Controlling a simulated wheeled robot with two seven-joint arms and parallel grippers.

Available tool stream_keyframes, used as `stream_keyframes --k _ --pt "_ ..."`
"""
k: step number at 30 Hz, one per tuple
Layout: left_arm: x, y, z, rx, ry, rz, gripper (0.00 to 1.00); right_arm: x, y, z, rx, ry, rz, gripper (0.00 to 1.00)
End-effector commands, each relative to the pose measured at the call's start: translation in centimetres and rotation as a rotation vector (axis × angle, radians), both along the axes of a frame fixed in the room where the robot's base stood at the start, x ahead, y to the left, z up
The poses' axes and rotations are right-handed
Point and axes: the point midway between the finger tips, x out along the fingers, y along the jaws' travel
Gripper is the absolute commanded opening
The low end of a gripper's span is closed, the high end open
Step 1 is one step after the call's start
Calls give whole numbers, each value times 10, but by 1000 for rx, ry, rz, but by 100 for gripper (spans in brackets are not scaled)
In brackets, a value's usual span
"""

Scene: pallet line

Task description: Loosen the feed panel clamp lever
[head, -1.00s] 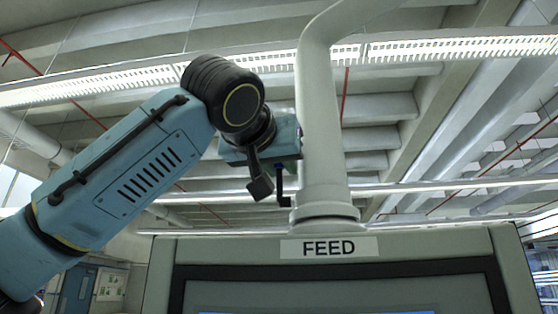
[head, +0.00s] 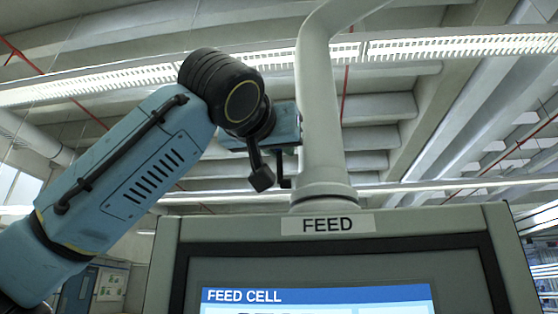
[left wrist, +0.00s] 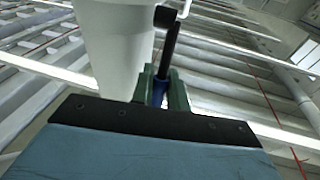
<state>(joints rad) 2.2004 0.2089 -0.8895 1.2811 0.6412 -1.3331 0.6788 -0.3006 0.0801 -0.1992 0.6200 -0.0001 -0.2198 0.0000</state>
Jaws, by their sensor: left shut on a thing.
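The feed panel (head: 470,218) stands in front of me with a FEED label on its top edge and a lit screen (head: 300,297). A pale post (head: 320,120) rises from a collar on its top. The clamp lever is a thin dark bent rod (head: 280,167) left of the post in the head view. In the left wrist view, the lever's dark rod (left wrist: 171,45) and blue grip sit between the green fingers of my left gripper (left wrist: 162,76). My left gripper (head: 284,147) is shut on the lever, close beside the post. My right gripper is out of view.
The post (left wrist: 112,45) fills much of the left wrist view just left of the fingers. Ceiling beams and a long light strip (head: 430,48) are far above. Space right of the post is open.

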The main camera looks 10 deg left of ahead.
Motion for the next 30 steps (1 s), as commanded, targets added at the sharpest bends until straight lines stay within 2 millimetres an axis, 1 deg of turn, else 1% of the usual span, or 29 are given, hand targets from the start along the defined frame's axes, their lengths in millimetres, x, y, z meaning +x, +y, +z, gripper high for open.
stream_keyframes --k 1,3,9,12,15,21,30 --pt "-2 0 -9 -2 -37 -3 0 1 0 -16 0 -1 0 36" --pt "-5 0 -10 -2 -92 -1 0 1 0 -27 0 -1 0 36" --pt "-13 0 -13 -2 -241 -1 0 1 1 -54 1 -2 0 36" --pt "-16 0 -15 -2 -306 0 0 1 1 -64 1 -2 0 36" --pt "-19 0 -15 -1 -361 -1 0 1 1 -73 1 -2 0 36" --pt "-23 1 -16 -1 -436 0 0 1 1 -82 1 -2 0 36" --pt "-24 1 -15 0 -469 0 0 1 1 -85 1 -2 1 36"
